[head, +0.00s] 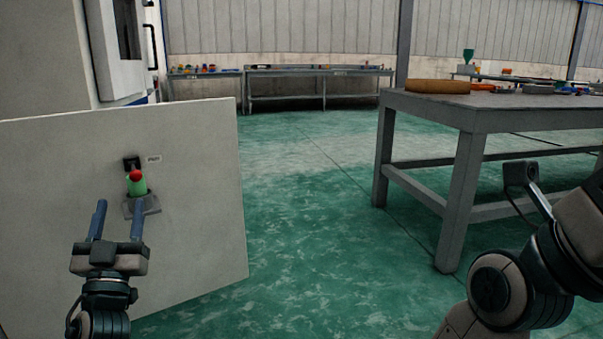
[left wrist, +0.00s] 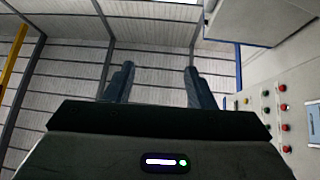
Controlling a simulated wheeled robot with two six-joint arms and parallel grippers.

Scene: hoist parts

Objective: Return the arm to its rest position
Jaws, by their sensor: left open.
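My left gripper (head: 119,206) points up in front of the pale panel at the left of the head view. Its two blue fingers are apart. In the left wrist view the same gripper (left wrist: 159,70) shows its fingers apart with only the distant wall between them. A green piece (head: 137,186) with a red top (head: 136,175) sits in a grey holder (head: 149,204) on the panel, behind the fingertips in the picture. Whether the fingers touch the holder cannot be told. My right arm shows at the lower right, but its gripper fingers are not visible.
The pale panel (head: 200,220) stands close to the left arm. A grey table (head: 478,118) with a brown round part (head: 438,86) stands at the right. A long bench (head: 320,73) is at the back. The green floor between is clear.

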